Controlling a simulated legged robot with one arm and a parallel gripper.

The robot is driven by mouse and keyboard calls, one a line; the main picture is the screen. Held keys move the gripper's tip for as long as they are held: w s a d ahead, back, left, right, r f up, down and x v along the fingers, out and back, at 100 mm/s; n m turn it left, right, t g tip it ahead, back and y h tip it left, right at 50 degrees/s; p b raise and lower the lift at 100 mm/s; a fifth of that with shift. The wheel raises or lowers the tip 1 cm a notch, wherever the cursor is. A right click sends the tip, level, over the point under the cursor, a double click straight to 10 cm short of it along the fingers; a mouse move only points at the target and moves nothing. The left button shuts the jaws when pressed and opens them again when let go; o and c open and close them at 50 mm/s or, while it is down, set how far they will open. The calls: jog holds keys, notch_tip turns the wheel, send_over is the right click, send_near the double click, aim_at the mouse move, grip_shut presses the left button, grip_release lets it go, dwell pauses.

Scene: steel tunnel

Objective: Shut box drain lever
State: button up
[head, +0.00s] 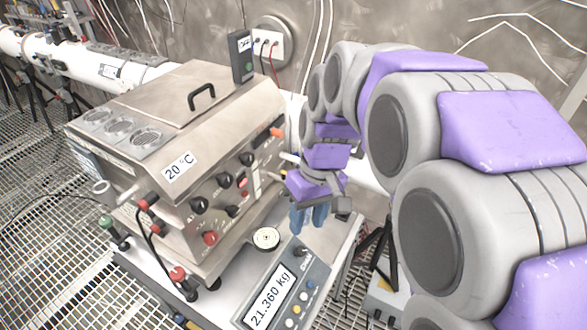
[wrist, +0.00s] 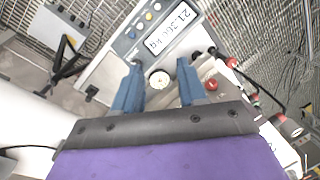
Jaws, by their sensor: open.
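The steel box (head: 190,120) stands on a white bench left of my arm, its lid shut, with a black handle and a "20 °C" label. Its front carries black knobs, a red knob (head: 210,238) and an orange-tipped part (head: 277,132). Red-capped fittings (head: 178,273) sit at its lower left corner. I cannot tell for certain which part is the drain lever. My gripper (head: 309,222) points down in front of the box's right end, its blue fingers apart and empty. In the wrist view the open fingers (wrist: 160,66) frame a small round disc (wrist: 159,79); red parts (wrist: 211,84) show right of them.
A scale display (head: 283,290) reading 21.360 kg lies on the bench in front of the box, near the round disc (head: 266,238). A white pipe (head: 105,68) runs at back left. Grated floor surrounds the bench.

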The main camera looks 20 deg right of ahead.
jog(key=w+d+n+t+y, duration=0.1)
jog(key=w+d+n, duration=0.15)
jog(key=w, duration=0.65)
jog(key=w+d+n+y, duration=0.1)
jog(key=w+d, duration=0.2)
jog(key=w, duration=0.7)
jog(key=w+d+f+n+t+b, duration=0.1)
jog(key=w+d+f+n+t, duration=0.2)
jog(key=w+d, duration=0.75)
jog(key=shift+g+y, duration=0.3)
jog(key=shift+g, duration=0.3)
jog(key=b+x, duration=0.1)
jog(key=x, duration=0.5)
jog(key=a+b+x, duration=0.1)
jog(key=x, duration=0.5)
jog(key=w+b+x, duration=0.1)
jog(key=x, duration=0.6)
jog(key=shift+a+r, duration=0.25)
jog(key=shift+r, duration=0.15)
grip_shut()
